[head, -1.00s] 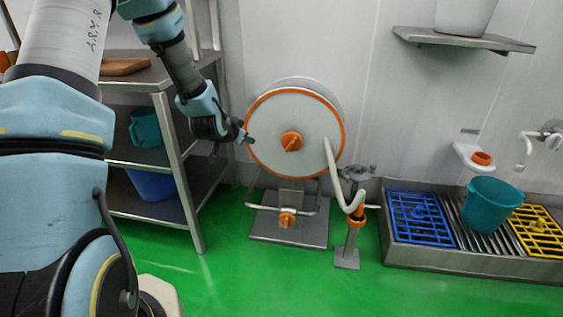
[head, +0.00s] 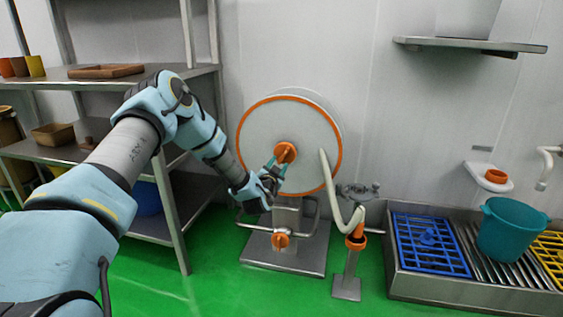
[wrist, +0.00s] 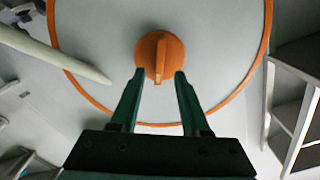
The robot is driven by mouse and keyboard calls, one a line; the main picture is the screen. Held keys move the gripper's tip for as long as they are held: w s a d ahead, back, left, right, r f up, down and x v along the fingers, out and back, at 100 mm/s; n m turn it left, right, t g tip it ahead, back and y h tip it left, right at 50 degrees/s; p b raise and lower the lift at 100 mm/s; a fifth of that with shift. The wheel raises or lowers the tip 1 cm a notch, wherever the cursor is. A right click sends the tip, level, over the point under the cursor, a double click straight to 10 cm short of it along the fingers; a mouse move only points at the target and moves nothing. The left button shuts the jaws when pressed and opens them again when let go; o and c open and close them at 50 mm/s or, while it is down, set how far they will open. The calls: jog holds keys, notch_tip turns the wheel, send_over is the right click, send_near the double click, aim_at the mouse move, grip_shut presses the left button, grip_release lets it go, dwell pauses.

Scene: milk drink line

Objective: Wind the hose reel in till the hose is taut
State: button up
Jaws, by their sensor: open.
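The hose reel (head: 305,115) is a large pale disc with an orange rim, on a metal stand against the wall. An orange knob (head: 286,151) with a raised bar sits at its centre. The cream hose (head: 329,180) hangs in a curve from the reel's right side to an orange fitting on a post. My gripper (head: 278,166) is in front of the reel, just below the knob. In the wrist view my gripper (wrist: 155,75) is open, its two fingers on either side of the knob's bar (wrist: 161,55). I cannot tell whether they touch it.
A second orange knob (head: 281,240) sits low on the reel's stand. The post (head: 347,285) stands to the right. A metal trough (head: 470,290) with blue and yellow grates and a teal bucket (head: 510,228) is further right. Metal shelving (head: 185,220) stands left of the reel.

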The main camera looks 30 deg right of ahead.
aim_at(283, 157)
jog(key=x, duration=0.4)
jog(key=shift+w+d, duration=0.3)
grip_shut()
dwell(1.2)
